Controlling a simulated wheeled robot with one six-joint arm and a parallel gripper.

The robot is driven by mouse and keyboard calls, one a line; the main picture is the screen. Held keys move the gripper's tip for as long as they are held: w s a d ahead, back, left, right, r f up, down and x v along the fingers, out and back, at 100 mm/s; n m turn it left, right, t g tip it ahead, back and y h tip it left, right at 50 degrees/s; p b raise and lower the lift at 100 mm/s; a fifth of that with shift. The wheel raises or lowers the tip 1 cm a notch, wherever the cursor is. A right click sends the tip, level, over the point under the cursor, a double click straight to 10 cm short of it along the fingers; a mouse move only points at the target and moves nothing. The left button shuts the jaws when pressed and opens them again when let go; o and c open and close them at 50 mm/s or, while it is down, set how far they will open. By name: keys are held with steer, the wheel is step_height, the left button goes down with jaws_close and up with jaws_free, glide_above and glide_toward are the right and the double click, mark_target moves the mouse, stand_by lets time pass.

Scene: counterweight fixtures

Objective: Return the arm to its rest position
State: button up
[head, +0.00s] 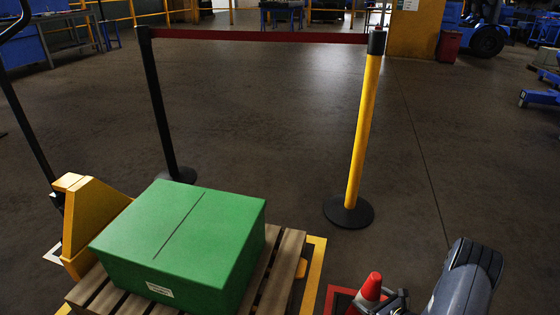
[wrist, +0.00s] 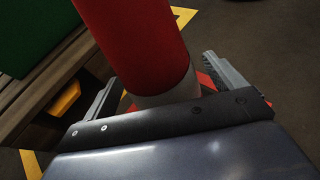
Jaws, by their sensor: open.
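My gripper (head: 388,301) is low at the bottom right of the head view, at the end of my grey arm. A red cone (head: 372,286) with a paler band stands right by it. In the wrist view the cone (wrist: 135,40) rises between the two spread fingers of my gripper (wrist: 162,78). The jaws are open, with a finger on each side of the cone. I cannot tell whether either finger touches it. The cone's base is mostly hidden by the gripper.
A green box (head: 185,240) sits on a wooden pallet (head: 285,262) beside a yellow pallet jack (head: 95,215). A yellow post (head: 362,130) and a black post (head: 160,110) hold a red belt (head: 260,36).

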steer(key=shift+w+a+f, duration=0.25)
steer(key=shift+w, duration=0.2)
steer(key=shift+r+p, duration=0.75)
steer(key=shift+r, duration=0.65)
